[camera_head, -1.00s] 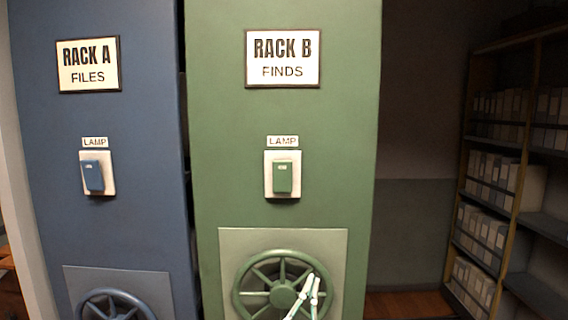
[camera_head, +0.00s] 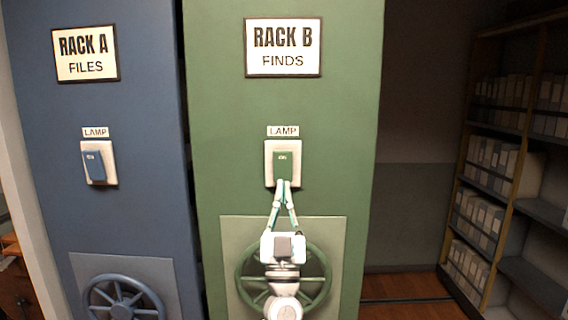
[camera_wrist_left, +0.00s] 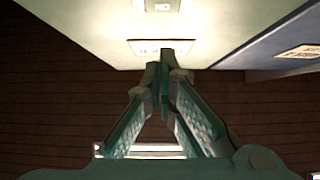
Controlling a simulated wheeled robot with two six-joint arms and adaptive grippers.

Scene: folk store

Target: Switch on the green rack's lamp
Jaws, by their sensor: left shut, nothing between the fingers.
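The green rack (camera_head: 225,130) bears a sign reading RACK B FINDS. Its lamp switch (camera_head: 283,158) is a green rocker on a pale plate, under a small LAMP label (camera_head: 283,131). My left gripper (camera_head: 284,183) is shut and empty, pointing up from below. In the head view its fingertips overlap the lower end of the switch plate; I cannot tell whether they touch it. In the left wrist view the closed fingertips (camera_wrist_left: 165,60) lie before a brightly lit pale panel, with a marked piece at the top edge. My right gripper is not in view.
Behind my left gripper is the green rack's handwheel (camera_head: 325,275). The blue rack (camera_head: 120,215) stands close on the left with its own lamp switch (camera_head: 95,164) and handwheel (camera_head: 124,300). Shelves (camera_head: 500,190) with boxes stand at the right, beyond a dark gap.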

